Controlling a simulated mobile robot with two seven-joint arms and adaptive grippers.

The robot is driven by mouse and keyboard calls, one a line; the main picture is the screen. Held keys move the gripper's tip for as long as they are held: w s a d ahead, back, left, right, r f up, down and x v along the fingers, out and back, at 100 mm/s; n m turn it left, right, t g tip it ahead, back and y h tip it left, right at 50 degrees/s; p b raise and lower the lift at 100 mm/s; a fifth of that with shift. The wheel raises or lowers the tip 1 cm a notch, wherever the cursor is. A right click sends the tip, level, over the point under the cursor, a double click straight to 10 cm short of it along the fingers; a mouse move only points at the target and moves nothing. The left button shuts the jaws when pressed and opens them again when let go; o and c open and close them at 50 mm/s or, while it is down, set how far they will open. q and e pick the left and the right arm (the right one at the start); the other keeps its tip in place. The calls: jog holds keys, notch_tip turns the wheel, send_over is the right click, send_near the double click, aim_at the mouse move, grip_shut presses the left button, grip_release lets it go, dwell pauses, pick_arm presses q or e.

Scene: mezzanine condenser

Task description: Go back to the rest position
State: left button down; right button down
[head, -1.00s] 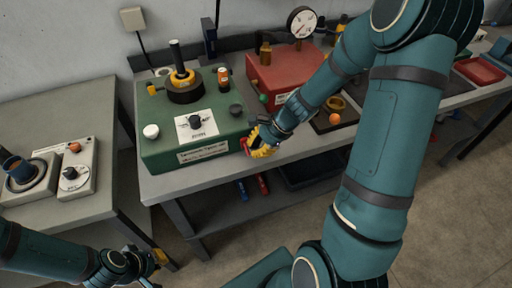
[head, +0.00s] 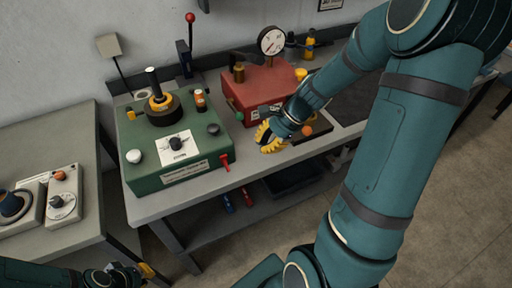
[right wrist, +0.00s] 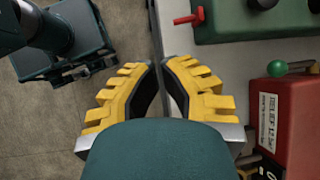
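My right gripper (head: 268,138) is in front of the red box (head: 262,92), near the bench's front edge. In the right wrist view its two yellow fingers (right wrist: 160,68) stand a little apart with nothing between them. The bench edge and floor show in the gap. My left gripper (head: 146,270) is low at the bottom left of the head view. Only a small yellow part shows, and its fingers cannot be read.
A green control box (head: 150,178) with a red lever (head: 225,162) stands on the bench (head: 150,209), left of my right gripper. The red box carries a gauge (head: 271,41). A side table (head: 50,130) stands left. Open floor (head: 450,190) lies right.

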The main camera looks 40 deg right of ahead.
jog(key=shift+d+r, duration=0.1)
jog(key=shift+r, duration=0.05)
dwell(0.5)
jog(key=a+f+n+g+h+b, duration=0.25)
jog(key=a+f+n, duration=0.65)
jog(key=f, duration=0.7)
jog(key=s+a+f+n, duration=0.1)
jog(key=a+f+n, duration=0.3)
jog(key=a, duration=0.3)
jog(key=s+a+f+n+t+b, duration=0.1)
jog(key=s+a+f+n, duration=0.1)
jog(key=a+f+n, duration=0.3)
jog(key=a, duration=0.3)
